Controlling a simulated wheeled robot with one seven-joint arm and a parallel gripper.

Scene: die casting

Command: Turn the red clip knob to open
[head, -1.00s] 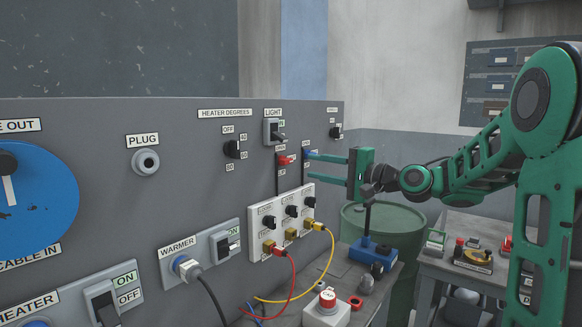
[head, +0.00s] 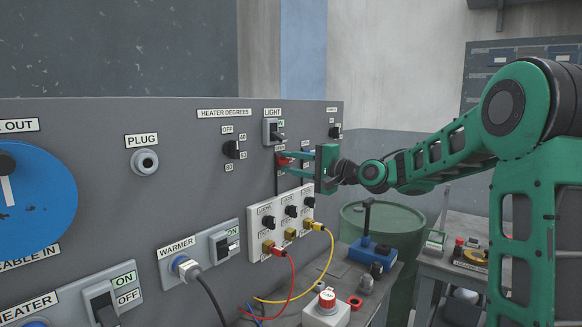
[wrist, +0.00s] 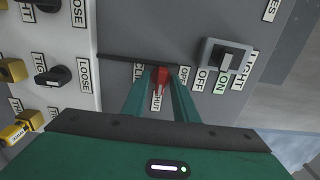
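The red clip knob (head: 285,160) is on the upright grey panel, below the light switch. In the wrist view the red knob (wrist: 160,80) sits between my two green fingers, with a SHUT label at its near end and an OPEN label to its right. My gripper (head: 280,163) reaches the panel from the right, one finger above and one below the knob. It also shows in the wrist view (wrist: 160,84). The fingers look apart, with a narrow gap on each side of the knob; contact is not clear. The blue knob beside it is hidden behind my gripper.
The light switch (head: 274,132) is just above my fingers, and the heater degrees knob (head: 232,149) is to the left. A white box (head: 281,221) with black knobs and plugged cables is below. A blue device (head: 371,249) stands on the table.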

